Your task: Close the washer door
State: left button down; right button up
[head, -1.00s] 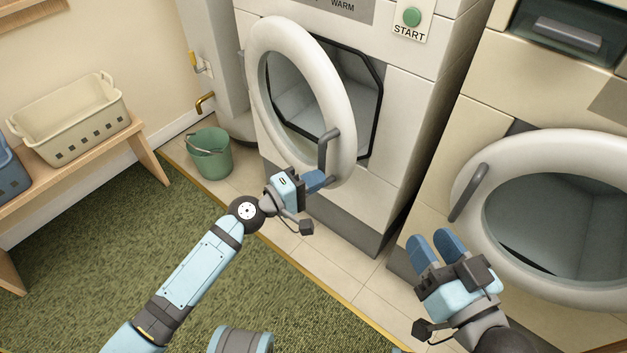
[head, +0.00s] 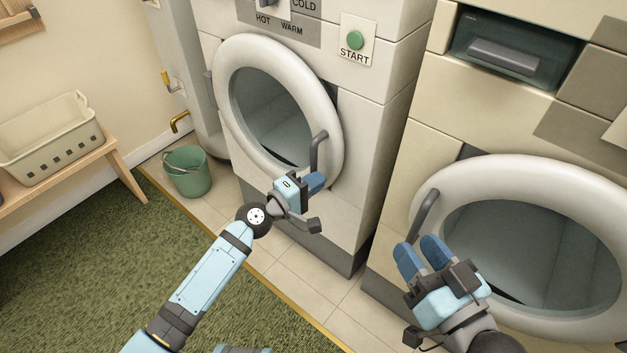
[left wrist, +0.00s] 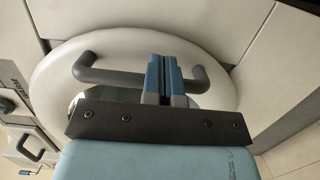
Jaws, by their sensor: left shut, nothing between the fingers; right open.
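The washer (head: 362,130) is the white machine with the START button. Its round white door (head: 232,70) stands close to the front, with a dark sliver showing at its upper right edge. The grey door handle (head: 316,152) is on the door's right side. My left gripper (head: 317,180) is shut and empty, at the lower end of the handle. In the left wrist view its blue fingers (left wrist: 162,68) are together over the handle (left wrist: 112,77), in front of the white door (left wrist: 130,42); contact is unclear. My right gripper (head: 420,256) is open and empty, in front of the right machine.
The cream machine (head: 400,150) at right has its own round door (head: 590,180) with a handle (head: 424,215). A green bucket (head: 187,175) stands on the tiles left of the washer. A bench (head: 122,170) with a cream basket (head: 50,140) is at left. Green carpet (head: 100,250) is clear.

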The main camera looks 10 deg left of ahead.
pick_arm(q)
jog(key=shift+w+d+r, duration=0.1)
jog(key=shift+w+d, duration=0.1)
jog(key=shift+w, duration=0.3)
pick_arm(e)
jog(key=shift+w+d+f, duration=0.1)
jog(key=shift+w+d, duration=0.2)
jog(key=shift+w, duration=0.05)
jog(key=shift+d+f, duration=0.1)
